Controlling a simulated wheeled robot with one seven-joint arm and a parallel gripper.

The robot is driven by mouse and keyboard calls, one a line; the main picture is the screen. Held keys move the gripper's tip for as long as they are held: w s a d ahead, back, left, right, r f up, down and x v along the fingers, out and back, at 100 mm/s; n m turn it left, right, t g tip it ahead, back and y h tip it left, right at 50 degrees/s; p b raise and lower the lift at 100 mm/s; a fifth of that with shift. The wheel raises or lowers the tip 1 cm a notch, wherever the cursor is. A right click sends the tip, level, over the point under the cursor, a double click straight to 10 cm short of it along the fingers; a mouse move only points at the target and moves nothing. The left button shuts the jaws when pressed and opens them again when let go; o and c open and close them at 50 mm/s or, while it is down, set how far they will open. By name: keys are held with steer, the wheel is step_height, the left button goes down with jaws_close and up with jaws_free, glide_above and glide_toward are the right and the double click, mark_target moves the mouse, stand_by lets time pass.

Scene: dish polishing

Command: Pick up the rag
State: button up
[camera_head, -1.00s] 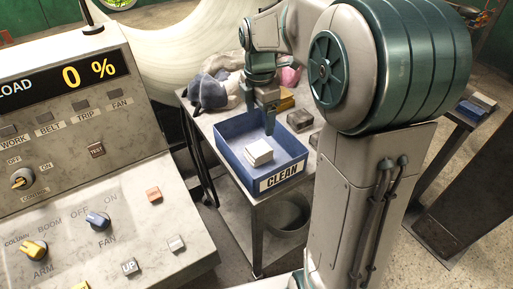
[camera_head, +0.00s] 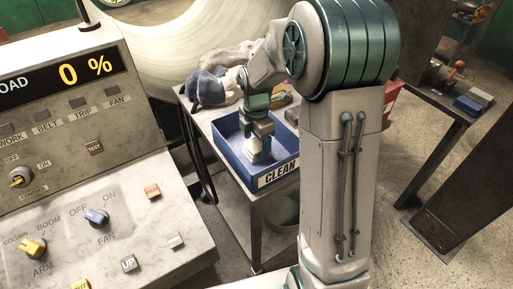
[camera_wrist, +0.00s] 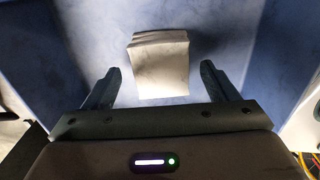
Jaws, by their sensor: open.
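A white folded stack, which looks like the rag (camera_wrist: 160,68), lies on the floor of the blue bin. In the wrist view it sits between and just ahead of my two open fingers, with a gap on each side. My gripper (camera_wrist: 160,85) is open and empty, pointing down into the bin. In the head view my gripper (camera_head: 257,158) is inside the blue bin (camera_head: 227,155) marked CLEAN, and it hides most of the white stack. The bin stands on a small metal table (camera_head: 252,190).
A grey and blue cloth heap (camera_head: 208,88) lies behind the bin on the table. A control panel (camera_head: 90,190) with knobs and buttons fills the left. A large pale wheel (camera_head: 180,50) stands behind. Another table (camera_head: 440,100) is at the right.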

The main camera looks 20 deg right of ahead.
mark_target(256, 144)
steer(key=shift+f, duration=0.85)
steer(key=c, duration=1.1)
steer(key=shift+r, duration=0.1)
step_height(256, 144, up, 10)
steer(key=shift+f, duration=0.1)
